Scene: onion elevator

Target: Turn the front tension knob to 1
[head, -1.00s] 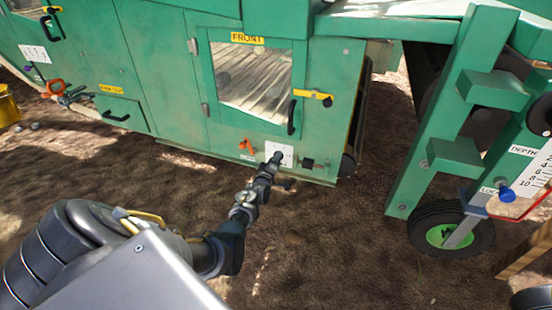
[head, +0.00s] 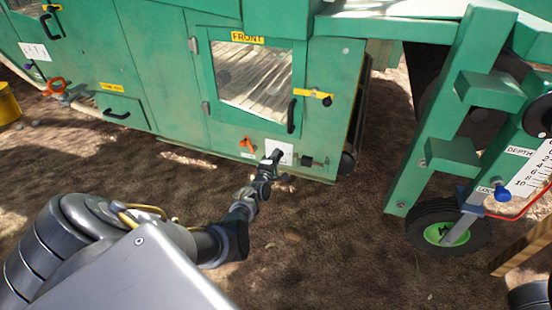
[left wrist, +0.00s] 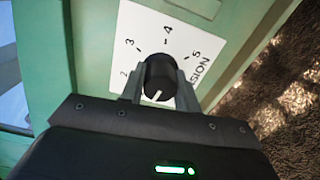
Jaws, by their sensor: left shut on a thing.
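The front tension knob (left wrist: 160,76) is black with a white pointer line. It sits on a white dial plate (left wrist: 145,35) marked 2, 3, 4 and 5. The pointer line faces the bottom of the wrist picture, tilted slightly left, beyond the 2 side; the 1 is hidden by my gripper. My left gripper (left wrist: 160,82) is shut on the knob, one finger on each side. In the head view my left gripper (head: 275,158) reaches the white dial plate (head: 287,149) low on the green machine, below the FRONT window. My right gripper is not in view.
An orange handle (head: 247,145) is left of the dial and a small black part (head: 306,161) is right of it. The FRONT door (head: 252,80) has a black handle (head: 291,116). A wheel (head: 448,230) stands at the right. Bare ground lies in front.

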